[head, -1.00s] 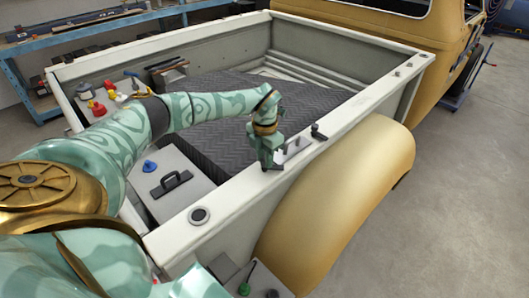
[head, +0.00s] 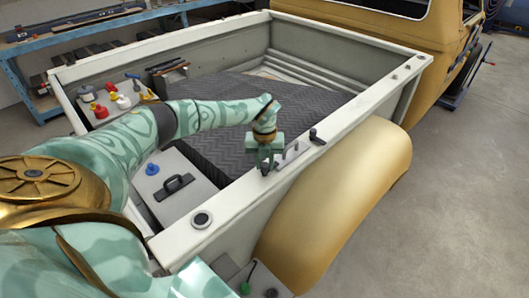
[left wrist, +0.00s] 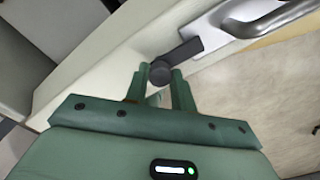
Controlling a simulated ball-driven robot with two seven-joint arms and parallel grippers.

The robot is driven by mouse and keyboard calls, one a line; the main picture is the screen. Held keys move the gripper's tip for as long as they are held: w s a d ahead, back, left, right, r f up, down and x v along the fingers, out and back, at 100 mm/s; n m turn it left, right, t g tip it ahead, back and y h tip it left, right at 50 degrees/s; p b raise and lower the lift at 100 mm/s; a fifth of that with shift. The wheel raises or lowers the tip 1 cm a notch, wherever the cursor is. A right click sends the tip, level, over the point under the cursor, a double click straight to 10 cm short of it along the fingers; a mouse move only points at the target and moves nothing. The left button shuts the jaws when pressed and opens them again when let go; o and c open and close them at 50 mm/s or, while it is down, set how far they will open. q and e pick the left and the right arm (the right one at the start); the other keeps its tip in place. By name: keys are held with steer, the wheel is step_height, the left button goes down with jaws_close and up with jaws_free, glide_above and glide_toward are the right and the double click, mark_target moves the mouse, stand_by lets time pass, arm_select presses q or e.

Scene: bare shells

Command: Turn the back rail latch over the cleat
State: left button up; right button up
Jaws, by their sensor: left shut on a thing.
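My left gripper (head: 265,168) reaches down onto the pale side rail of the truck bed. In the left wrist view its two green fingers (left wrist: 160,78) are closed around the dark round knob of a rail latch (left wrist: 160,73). The latch's short dark arm (left wrist: 186,52) points up and right, towards a silver bar-shaped fitting (left wrist: 262,22) on the rail. That fitting also shows in the head view (head: 291,151), just right of the gripper. I cannot tell whether the latch arm touches it. A second dark latch (head: 317,136) stands farther along the rail. My right gripper is not seen.
A dark quilted mat (head: 225,145) covers much of the bed. A grey lid (head: 190,190) with a black handle and a blue knob (head: 152,169) lies nearer. Bottles (head: 122,101) stand at the left. The tan fender (head: 345,195) bulges outside the rail.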

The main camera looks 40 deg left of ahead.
mark_target(265, 164)
arm_select(q)
steer(key=shift+w+r+n, duration=0.1)
steer(key=shift+n, duration=0.4)
steer(key=o, duration=1)
step_height(265, 164, up, 16)
steer(key=b, duration=0.1)
steer(key=shift+r, duration=0.15)
